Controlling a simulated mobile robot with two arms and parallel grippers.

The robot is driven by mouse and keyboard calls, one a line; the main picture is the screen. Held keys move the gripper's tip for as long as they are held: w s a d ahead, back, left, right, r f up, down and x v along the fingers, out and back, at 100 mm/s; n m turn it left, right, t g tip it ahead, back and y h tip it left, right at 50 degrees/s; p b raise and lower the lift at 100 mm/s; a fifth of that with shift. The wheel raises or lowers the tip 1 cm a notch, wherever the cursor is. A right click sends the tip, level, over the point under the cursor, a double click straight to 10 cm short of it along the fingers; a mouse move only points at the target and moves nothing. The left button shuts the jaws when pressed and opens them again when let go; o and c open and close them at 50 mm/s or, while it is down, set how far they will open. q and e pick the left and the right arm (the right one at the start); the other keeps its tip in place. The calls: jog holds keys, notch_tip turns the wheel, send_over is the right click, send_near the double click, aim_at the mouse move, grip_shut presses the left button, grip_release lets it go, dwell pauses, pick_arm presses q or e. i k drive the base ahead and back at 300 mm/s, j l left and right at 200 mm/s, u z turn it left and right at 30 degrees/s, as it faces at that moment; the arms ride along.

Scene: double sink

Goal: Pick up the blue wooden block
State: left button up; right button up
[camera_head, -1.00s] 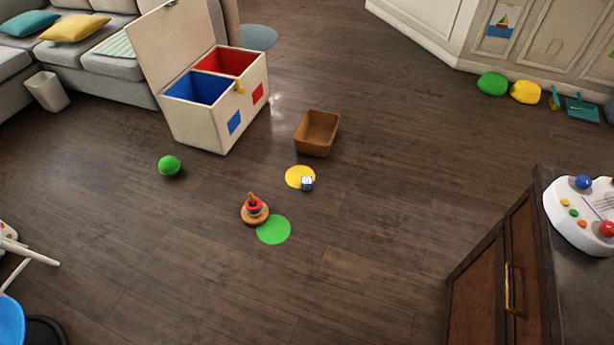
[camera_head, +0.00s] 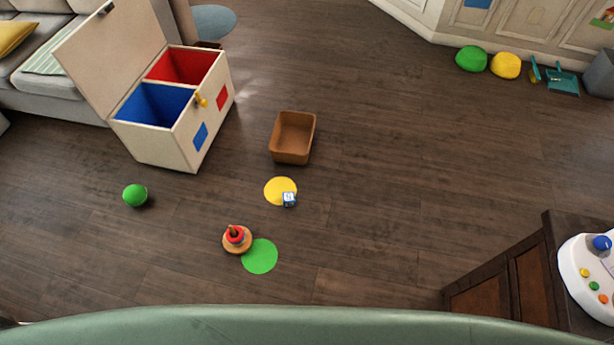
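Neither of my grippers shows in the head view.
A brown basket (camera_head: 292,138) stands behind the block. A green ball (camera_head: 135,195) and an open toy chest (camera_head: 170,149) are at the left. A dark cabinet (camera_head: 520,279) is at the right.

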aim_at(289, 198)
jog(key=i+l+z, duration=0.15)
jog(key=i+z, duration=0.35)
jog(key=i, duration=0.25)
jog(key=i+j+z, duration=0.15)
jog(key=i+z, duration=0.3)
jog(key=i, duration=0.3)
jog(key=i+l+u, duration=0.1)
jog(key=i+u, duration=0.15)
jog(key=i, duration=0.2)
jog(key=i+l+u, duration=0.2)
jog(key=i, duration=0.25)
